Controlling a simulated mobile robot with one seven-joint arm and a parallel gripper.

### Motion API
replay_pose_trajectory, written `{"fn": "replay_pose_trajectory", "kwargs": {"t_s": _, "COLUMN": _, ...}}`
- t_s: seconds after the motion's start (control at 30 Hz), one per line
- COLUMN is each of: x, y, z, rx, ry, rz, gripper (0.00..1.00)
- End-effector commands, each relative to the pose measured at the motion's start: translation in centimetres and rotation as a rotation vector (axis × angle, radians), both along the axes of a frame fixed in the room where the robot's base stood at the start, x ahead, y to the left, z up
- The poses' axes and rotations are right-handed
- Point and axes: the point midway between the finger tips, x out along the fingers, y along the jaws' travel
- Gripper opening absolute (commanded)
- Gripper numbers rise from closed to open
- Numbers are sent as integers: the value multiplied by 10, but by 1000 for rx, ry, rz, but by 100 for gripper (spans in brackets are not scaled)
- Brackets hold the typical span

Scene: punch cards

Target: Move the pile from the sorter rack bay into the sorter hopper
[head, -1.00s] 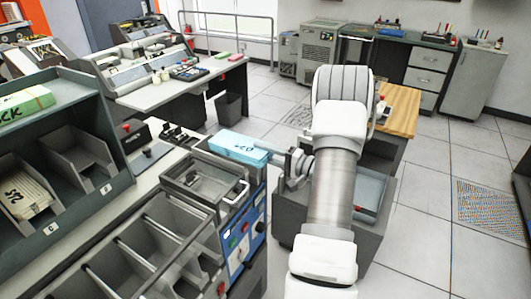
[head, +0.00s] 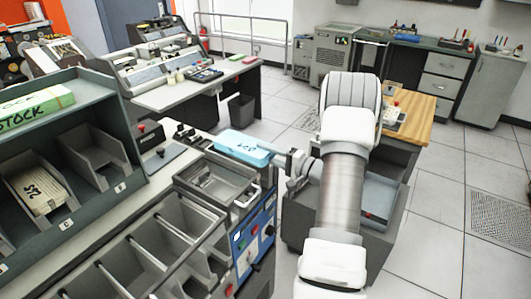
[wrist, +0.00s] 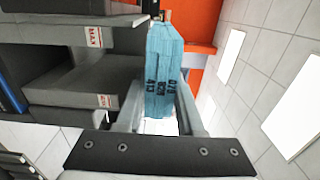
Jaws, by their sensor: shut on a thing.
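My gripper (head: 284,161) is shut on a light-blue pile of cards (head: 242,148). In the head view the pile is held level just beyond the open metal hopper tray with a handle (head: 250,196). I cannot tell exactly how high it is above the machine. In the wrist view the pile (wrist: 163,75) stands between the two fingers, with dark printing on its near face. The sorter rack (head: 105,205) is at the left; a cream pile (head: 38,190) lies in one of its bays, and the bay to its right (head: 95,155) looks empty.
A green-wrapped stock pack (head: 35,108) lies on top of the rack. Several open grey pockets (head: 150,255) line the machine front below the hopper. A blue control panel (head: 255,235) is at its right end. A wooden table (head: 405,115) stands behind my arm.

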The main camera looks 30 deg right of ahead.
Motion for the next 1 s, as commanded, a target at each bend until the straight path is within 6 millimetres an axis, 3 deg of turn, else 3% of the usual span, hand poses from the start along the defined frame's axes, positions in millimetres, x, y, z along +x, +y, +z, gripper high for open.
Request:
{"fn": "replay_pose_trajectory", "kwargs": {"t_s": 0.27, "x": 4, "y": 2, "z": 2, "rx": -1, "ry": -4, "rz": 1, "gripper": 0}}
{"fn": "replay_pose_trajectory", "kwargs": {"t_s": 0.63, "x": 25, "y": 11, "z": 2, "rx": 0, "ry": -3, "rz": 1, "gripper": 0}}
{"fn": "replay_pose_trajectory", "kwargs": {"t_s": 1.0, "x": 25, "y": 11, "z": 2, "rx": 0, "ry": -3, "rz": 0, "gripper": 0}}
